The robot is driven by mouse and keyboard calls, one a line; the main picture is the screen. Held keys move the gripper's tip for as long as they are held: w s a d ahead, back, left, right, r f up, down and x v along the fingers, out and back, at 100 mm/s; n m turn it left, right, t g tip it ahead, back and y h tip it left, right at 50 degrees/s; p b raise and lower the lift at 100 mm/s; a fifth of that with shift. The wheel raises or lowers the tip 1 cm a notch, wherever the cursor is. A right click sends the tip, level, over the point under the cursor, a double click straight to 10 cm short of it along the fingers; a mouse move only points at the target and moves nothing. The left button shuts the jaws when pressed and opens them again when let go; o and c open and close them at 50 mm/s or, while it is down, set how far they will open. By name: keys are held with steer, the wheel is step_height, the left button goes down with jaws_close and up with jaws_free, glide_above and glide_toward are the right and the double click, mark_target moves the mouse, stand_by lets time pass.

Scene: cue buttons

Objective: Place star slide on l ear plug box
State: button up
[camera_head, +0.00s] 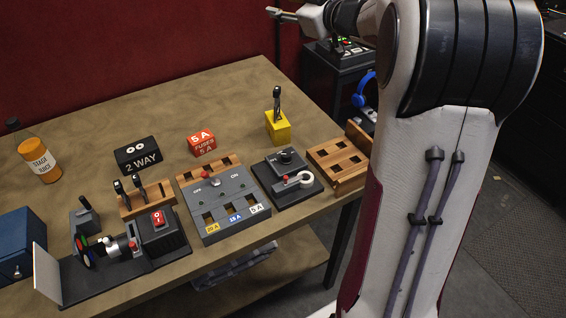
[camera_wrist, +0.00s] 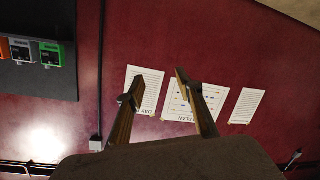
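I cannot make out a star mark on any slide. A wooden rack (camera_head: 146,197) at the left holds pieces with black handles; their faces are hidden or too small to read. I cannot tell for sure which thing is the l ear plug box. A yellow block (camera_head: 278,128) with a dark upright piece stands near the table's far right edge. A black box (camera_head: 138,155) reads "2 WAY" and a red box (camera_head: 203,144) reads "FUSES 5 A". In the wrist view my gripper (camera_wrist: 157,88) is open and empty, fingers apart, facing the wall above and away from the table.
A grey switch panel (camera_head: 225,205) and a black lever unit (camera_head: 287,180) stand mid-table. A projector-like device with a white plate (camera_head: 47,273) is at the front left. An orange bottle (camera_head: 40,160), a blue box (camera_head: 22,247) and a slotted wooden rack (camera_head: 340,165) stand around.

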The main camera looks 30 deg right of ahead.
steer(key=s+a+r+m+g+h, duration=0.1)
steer(key=s+a+m+h, duration=0.2)
steer(key=s, duration=0.3)
steer(key=s+a+r+m+g+h, duration=0.1)
steer(key=s+a+m+g+h, duration=0.15)
steer(key=s, duration=0.45)
steer(key=s+a+f+g+y, duration=0.1)
steer(key=s+a+f+g, duration=0.1)
steer(key=s+a+f, duration=0.4)
steer(key=s+a+f+g+y, duration=0.1)
steer(key=s+a+f, duration=0.4)
steer(key=s, duration=0.7)
steer(key=s+a+f+g+y, duration=0.2)
steer(key=s+a+f+g, duration=0.2)
steer(key=s, duration=0.5)
steer(key=a+f, duration=0.2)
steer(key=a, duration=0.1)
steer(key=shift+s+a+f, duration=0.15)
steer(key=shift+s+f, duration=0.2)
steer(key=shift+s, duration=0.05)
